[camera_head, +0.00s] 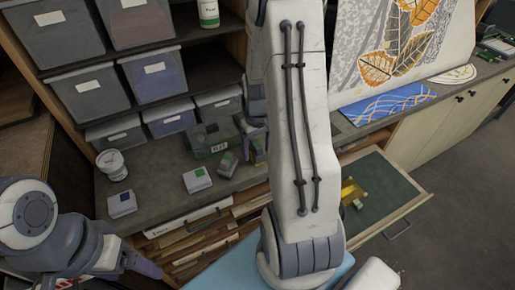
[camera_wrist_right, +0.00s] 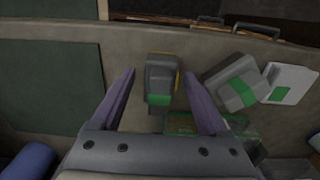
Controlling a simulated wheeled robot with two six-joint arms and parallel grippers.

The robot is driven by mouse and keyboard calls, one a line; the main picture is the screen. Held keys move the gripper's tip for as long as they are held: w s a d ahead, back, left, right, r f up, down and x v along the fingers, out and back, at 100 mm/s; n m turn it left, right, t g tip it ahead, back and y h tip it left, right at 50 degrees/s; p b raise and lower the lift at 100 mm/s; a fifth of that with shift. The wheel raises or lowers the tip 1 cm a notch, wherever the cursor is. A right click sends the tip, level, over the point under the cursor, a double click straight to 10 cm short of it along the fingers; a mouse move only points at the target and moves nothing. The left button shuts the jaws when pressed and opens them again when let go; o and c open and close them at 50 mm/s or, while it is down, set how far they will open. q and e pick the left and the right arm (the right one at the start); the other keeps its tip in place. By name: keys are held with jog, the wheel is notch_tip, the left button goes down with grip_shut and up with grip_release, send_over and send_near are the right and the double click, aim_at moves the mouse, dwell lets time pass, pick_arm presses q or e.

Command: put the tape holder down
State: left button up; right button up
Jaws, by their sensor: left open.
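A grey tape holder (camera_wrist_right: 160,78) with a green label and a yellow edge stands on the counter in the right wrist view. My right gripper (camera_wrist_right: 160,72) is open around it, one purple finger on each side. A gap shows between the holder and each finger. In the head view my right arm hides most of that gripper and the holder. My left gripper (camera_head: 142,266) is low at the left edge of the head view, open and away from the holder.
Beside the holder are a grey block with a green label (camera_wrist_right: 236,84), a white box (camera_wrist_right: 290,82) and a green case (camera_head: 208,143). A white tub (camera_head: 112,165) and a small box (camera_head: 121,204) stand further left. An open drawer (camera_head: 385,205) juts out at right.

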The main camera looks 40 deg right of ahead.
aim_at(257, 145)
jog(key=shift+r, duration=0.1)
jog(key=shift+r, duration=0.25)
notch_tip(257, 145, up, 12)
jog(key=b, duration=0.1)
jog(key=s+a+r+n, duration=0.1)
jog(key=s+a+n, duration=0.15)
jog(key=a, duration=0.75)
jog(key=s+a+n, duration=0.1)
jog(key=a+n, duration=0.2)
jog(key=a, duration=0.7)
jog(key=s+a+n+y, duration=0.1)
jog(key=s+a+n, duration=0.3)
jog(key=s+a, duration=0.6)
jog(key=s, duration=0.2)
jog(key=shift+s+a+f, duration=0.3)
jog(key=shift+a+f, duration=0.05)
jog(key=shift+f, duration=0.05)
